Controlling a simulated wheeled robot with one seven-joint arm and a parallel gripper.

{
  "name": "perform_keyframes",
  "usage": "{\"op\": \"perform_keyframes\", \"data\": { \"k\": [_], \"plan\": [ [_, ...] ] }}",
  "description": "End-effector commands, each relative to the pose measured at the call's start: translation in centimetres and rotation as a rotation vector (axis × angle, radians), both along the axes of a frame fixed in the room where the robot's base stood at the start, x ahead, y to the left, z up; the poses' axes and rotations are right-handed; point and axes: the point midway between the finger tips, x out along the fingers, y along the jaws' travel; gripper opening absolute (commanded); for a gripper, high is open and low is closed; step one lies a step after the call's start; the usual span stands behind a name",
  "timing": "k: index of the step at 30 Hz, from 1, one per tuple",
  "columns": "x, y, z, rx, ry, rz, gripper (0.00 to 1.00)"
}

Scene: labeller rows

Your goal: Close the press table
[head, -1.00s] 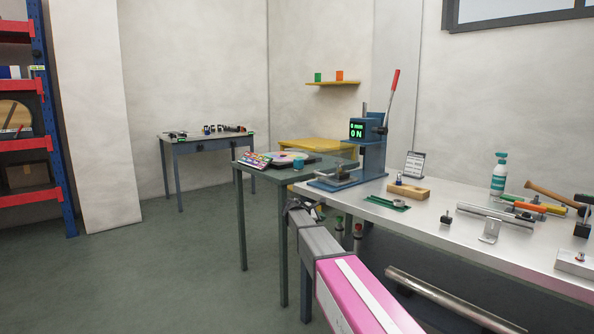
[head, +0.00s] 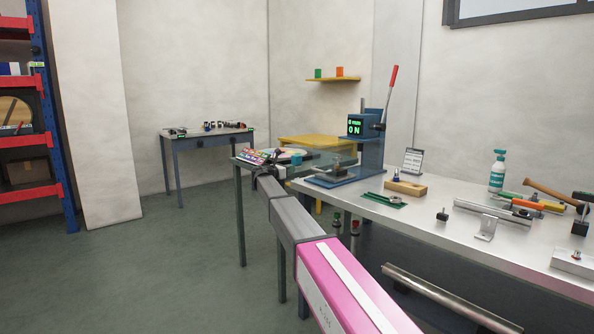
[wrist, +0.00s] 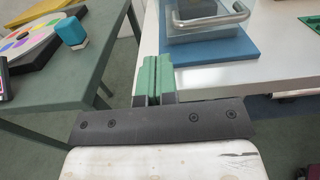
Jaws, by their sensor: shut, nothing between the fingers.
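The press (head: 372,150) stands at the far end of the white-topped table (head: 440,225). It has a blue column and base, a display reading ON and a raised lever with a red grip. In the wrist view its blue base plate (wrist: 210,45) carries a clear panel with a metal bar handle (wrist: 212,18). My gripper (wrist: 155,65) has green fingertips pressed together with nothing between them. It is near the corner of the white table, apart from the handle. In the head view my gripper (head: 262,172) is small and partly hidden by my arm.
Tools, a wooden block (head: 406,188) and a spray bottle (head: 497,170) are on the white table. Floor at left is clear.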

Motion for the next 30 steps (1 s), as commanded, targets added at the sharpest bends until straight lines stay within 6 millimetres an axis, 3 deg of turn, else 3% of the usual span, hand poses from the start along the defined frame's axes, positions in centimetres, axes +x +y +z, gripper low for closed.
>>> {"op": "perform_keyframes", "data": {
  "k": [18, 30],
  "plan": [
    [6.4, -8.7, 0.0, 0.003, -0.001, -0.001, 0.00],
    [7.4, -10.2, -0.1, 0.003, -0.001, -0.001, 0.00]
  ]
}}
